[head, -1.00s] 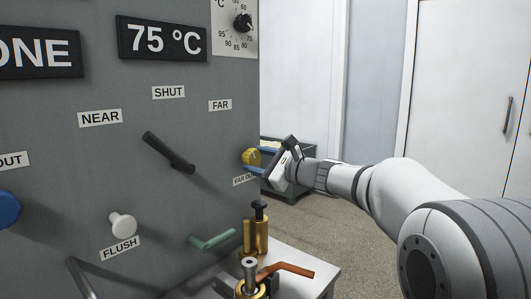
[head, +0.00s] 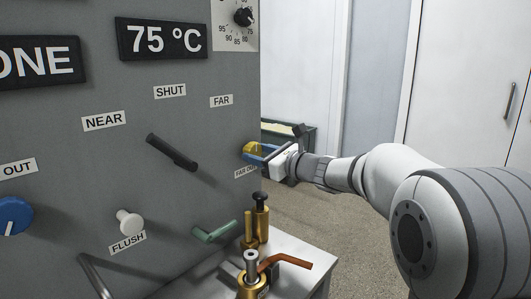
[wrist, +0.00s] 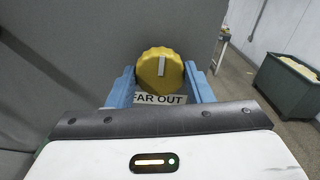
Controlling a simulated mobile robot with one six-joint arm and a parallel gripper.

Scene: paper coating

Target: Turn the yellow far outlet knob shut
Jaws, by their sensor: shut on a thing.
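The yellow far outlet knob (head: 249,150) is on the right part of the grey panel, above its "FAR OUT" label. In the wrist view the knob (wrist: 160,68) is round with a ridged rim, and its white pointer mark stands close to vertical. My gripper (head: 262,154) reaches it from the right. Its blue fingers (wrist: 160,84) are on the left and right sides of the knob, shut on it. In the head view the fingers hide part of the knob.
A black lever (head: 172,152) sits left of the knob, below the "SHUT" label. A white flush knob (head: 129,221), a green handle (head: 214,232) and brass fittings with an orange lever (head: 287,262) are lower. A green bin (wrist: 290,82) stands on the floor to the right.

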